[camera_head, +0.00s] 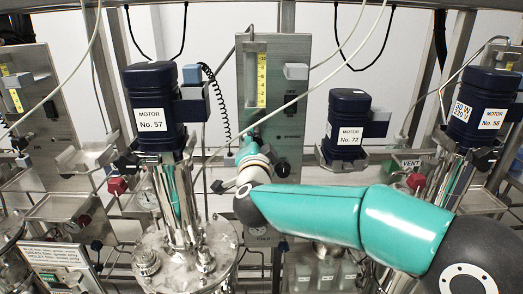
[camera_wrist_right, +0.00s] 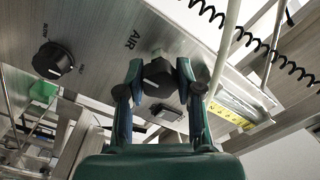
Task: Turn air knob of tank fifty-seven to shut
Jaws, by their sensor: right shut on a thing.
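The tank with the blue motor marked No. 57 (camera_head: 152,112) stands left of centre in the head view. Beside it is a grey panel (camera_head: 296,110) with a yellow scale. My right gripper (camera_head: 248,147) is at this panel, partly hidden by its own wrist. In the wrist view, the black air knob (camera_wrist_right: 160,78) sits below the word AIR. The two fingers of my right gripper (camera_wrist_right: 160,70) stand on either side of the knob and are shut on it. The knob's exact pointing direction is hard to read. My left gripper is not in view.
A second black knob (camera_wrist_right: 53,60) is on the same panel. A coiled black cable (camera_head: 216,98) hangs close to the gripper. The motor marked No. 72 (camera_head: 347,124) and the motor marked No. 56 (camera_head: 483,105) stand to the right. A pale hose crosses the panel.

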